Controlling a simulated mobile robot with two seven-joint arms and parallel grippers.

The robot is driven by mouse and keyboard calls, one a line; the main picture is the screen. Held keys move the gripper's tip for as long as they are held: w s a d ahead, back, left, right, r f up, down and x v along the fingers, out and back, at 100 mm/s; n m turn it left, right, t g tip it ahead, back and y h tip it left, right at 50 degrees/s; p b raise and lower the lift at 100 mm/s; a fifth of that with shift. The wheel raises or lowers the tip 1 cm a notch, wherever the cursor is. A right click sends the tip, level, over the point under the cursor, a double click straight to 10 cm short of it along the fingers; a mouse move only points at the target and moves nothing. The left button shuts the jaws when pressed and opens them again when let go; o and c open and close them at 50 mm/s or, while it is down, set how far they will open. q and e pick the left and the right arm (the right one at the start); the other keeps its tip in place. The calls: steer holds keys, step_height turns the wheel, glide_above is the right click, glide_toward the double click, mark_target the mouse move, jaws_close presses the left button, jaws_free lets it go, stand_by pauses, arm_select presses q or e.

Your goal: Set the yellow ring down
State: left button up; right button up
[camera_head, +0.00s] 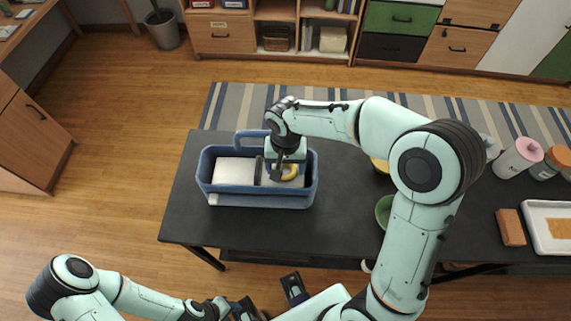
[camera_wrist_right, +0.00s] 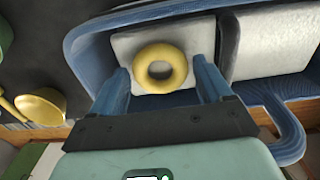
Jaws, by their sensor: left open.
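The yellow ring (camera_head: 290,174) is in the right-hand compartment of the blue caddy (camera_head: 262,201) on the dark table. In the right wrist view the yellow ring (camera_wrist_right: 160,68) lies flat on a pale pad (camera_wrist_right: 124,45). My right gripper (camera_wrist_right: 160,70) has its two blue fingers spread to either side of the ring, with a gap on each side. In the head view the right gripper (camera_head: 278,168) reaches down into the caddy and hides part of the ring. My left gripper (camera_head: 268,300) is open and empty at the bottom, in front of the table.
A pale block (camera_head: 235,171) fills the left compartment. The caddy's handle (camera_wrist_right: 290,140) rises beside it. Right of the caddy are a green bowl (camera_head: 384,211) and a yellow bowl (camera_head: 379,165), both partly behind my right arm. A brown block (camera_head: 510,227) and white tray (camera_head: 540,241) lie far right.

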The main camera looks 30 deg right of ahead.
arm_select(q)
steer(key=shift+r, duration=0.1)
arm_select(e)
steer(key=shift+o, duration=0.3)
steer(key=shift+r, duration=0.1)
steer(key=shift+r+p, duration=0.3)
steer(key=shift+r, duration=0.05)
arm_select(q)
steer(key=r+p, duration=0.1)
steer(key=w+r+p, duration=0.1)
steer(key=shift+w+r, duration=0.1)
steer(key=shift+r, duration=0.2)
arm_select(e)
step_height(320, 180, up, 12)
steer(key=shift+r, duration=0.2)
